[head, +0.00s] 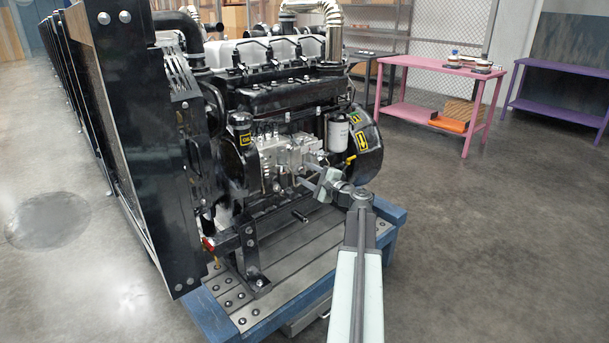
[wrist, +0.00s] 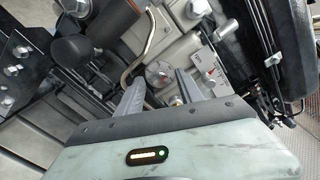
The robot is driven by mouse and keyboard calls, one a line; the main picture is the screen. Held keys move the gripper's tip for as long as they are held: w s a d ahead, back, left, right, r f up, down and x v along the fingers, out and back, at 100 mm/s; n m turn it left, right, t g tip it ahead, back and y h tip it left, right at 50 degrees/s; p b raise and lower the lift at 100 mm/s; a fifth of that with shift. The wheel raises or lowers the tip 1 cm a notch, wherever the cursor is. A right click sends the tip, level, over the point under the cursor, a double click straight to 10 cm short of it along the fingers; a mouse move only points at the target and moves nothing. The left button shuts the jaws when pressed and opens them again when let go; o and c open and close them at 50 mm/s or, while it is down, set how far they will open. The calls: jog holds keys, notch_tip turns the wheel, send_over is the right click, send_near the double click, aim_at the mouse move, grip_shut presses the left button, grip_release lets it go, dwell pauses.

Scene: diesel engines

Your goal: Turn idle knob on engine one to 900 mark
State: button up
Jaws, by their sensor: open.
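The black and silver diesel engine (head: 275,97) stands on a blue-edged stand in the head view. My gripper (head: 303,176) reaches toward the silver pump housing on its near side. In the wrist view my gripper (wrist: 160,77) is open, with its two grey fingers apart.
A pale plate with a red mark (wrist: 211,72) is right of the fingers. A bent metal pipe (wrist: 137,50) runs close to the left finger. The white filter (head: 338,132) and black radiator (head: 140,130) flank the work area. A pink table (head: 440,65) stands behind; floor at right is clear.

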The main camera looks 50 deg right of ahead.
jog(key=s, duration=0.7)
jog(key=shift+s+a, duration=0.3)
